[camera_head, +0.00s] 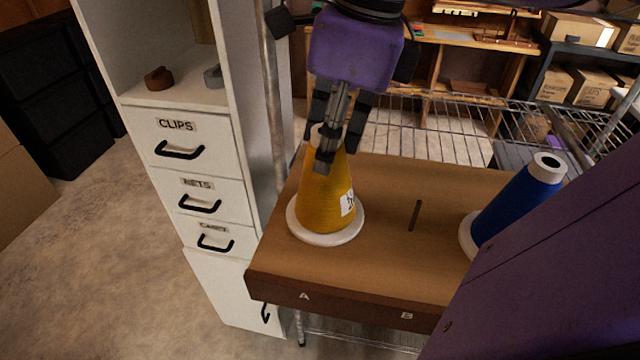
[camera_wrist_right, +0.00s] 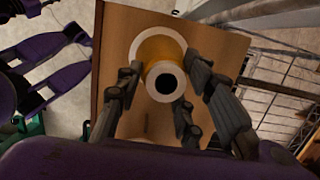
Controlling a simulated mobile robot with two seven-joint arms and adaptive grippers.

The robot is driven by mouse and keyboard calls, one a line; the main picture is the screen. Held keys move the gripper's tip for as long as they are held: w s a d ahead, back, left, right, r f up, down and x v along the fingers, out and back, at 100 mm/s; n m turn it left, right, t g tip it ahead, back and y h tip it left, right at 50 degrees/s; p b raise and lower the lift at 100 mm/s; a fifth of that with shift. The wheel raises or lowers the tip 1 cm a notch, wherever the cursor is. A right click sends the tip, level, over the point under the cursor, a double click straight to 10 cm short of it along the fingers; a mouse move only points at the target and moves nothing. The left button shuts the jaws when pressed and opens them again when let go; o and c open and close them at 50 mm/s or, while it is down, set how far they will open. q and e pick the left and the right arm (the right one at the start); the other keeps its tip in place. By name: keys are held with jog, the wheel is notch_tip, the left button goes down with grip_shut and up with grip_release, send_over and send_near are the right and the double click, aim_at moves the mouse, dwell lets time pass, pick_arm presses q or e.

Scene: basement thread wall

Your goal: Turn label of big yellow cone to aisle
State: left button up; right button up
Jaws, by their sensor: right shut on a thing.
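The big yellow cone (camera_head: 322,205) stands upright on a white round base (camera_head: 298,228) at the A end of the wooden shelf board. Its white label (camera_head: 347,203) shows at the right side of the cone, partly turned out of sight. My right gripper (camera_head: 330,148) comes down from above and is shut on the top of the cone. In the right wrist view the fingers (camera_wrist_right: 158,98) lie on both sides of the cone's white hollow top (camera_wrist_right: 165,82), with yellow thread (camera_wrist_right: 158,46) beyond it. My left gripper is not in view.
A blue cone (camera_head: 515,203) stands on its own white base near mark B. A dark slot (camera_head: 414,215) lies between the cones on the board (camera_head: 375,270). A white drawer cabinet (camera_head: 190,150) is close on the left. A wire rack (camera_head: 440,125) is behind.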

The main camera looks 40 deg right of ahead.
jog(key=shift+r, duration=0.2)
jog(key=m+h+b, duration=0.1)
jog(key=m+b, duration=0.2)
jog(key=m, duration=0.5)
jog(key=m+h+b, duration=0.2)
jog(key=m+b, duration=0.1)
jog(key=m, duration=0.5)
